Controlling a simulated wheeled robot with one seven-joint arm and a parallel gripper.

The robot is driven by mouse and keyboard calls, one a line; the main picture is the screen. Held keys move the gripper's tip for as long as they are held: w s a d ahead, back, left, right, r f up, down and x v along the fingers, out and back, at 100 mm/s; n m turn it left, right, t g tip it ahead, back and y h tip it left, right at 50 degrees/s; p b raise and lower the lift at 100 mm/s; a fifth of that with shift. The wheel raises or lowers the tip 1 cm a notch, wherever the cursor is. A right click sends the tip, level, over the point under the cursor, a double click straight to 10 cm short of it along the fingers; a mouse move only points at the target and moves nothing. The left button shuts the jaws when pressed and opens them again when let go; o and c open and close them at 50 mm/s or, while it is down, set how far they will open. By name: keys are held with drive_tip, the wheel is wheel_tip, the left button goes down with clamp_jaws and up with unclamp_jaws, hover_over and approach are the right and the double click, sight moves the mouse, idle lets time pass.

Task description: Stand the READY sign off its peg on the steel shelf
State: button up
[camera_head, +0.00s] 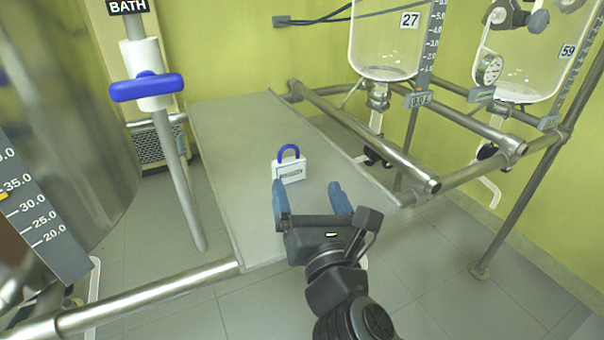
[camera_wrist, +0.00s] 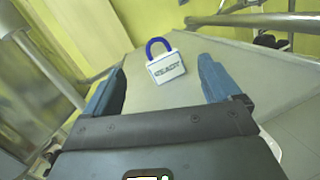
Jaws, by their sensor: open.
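The READY sign (camera_head: 290,172) is a small white block with dark lettering and a blue loop handle on top. It stands upright on the grey steel shelf (camera_head: 228,130), off any peg. In the wrist view the sign (camera_wrist: 166,68) is ahead of my fingers, seen between them, with its lettering facing me. My gripper (camera_head: 310,197) is open, with its two blue fingers spread apart. The fingertips are on the near side of the sign, and nothing is between the fingers. Whether they touch the shelf I cannot tell.
A blue-handled valve (camera_head: 146,87) on a vertical pipe stands left of the shelf, under a BATH label (camera_head: 127,6). Steel rails (camera_head: 370,135) run along the right. Glass vessels marked 27 (camera_head: 388,40) and 59 (camera_head: 530,55) hang at upper right. The shelf around the sign is clear.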

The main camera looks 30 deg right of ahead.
drive_tip(key=shift+v, duration=1.3)
drive_tip(key=s+d+f+n+t+y, duration=0.1)
drive_tip(key=s+d+n, duration=0.2)
drive_tip(key=s+n, duration=0.6)
drive_tip(key=s+d+f+n, duration=0.2)
drive_tip(key=s+d+n, duration=0.1)
drive_tip(key=s+n, duration=0.65)
drive_tip(key=s+a+f+n+g+y, duration=0.1)
drive_tip(key=s+f+n+g, duration=0.1)
drive_tip(key=s+n, duration=0.5)
drive_tip(key=s+a+f+n+g+y, duration=0.2)
drive_tip(key=s+n, duration=0.6)
drive_tip(key=n, duration=0.8)
drive_tip(key=shift+s+f+g, duration=0.2)
drive_tip(key=shift+s+g, duration=0.05)
drive_tip(key=shift+g, duration=0.35)
drive_tip(key=shift+r, duration=0.1)
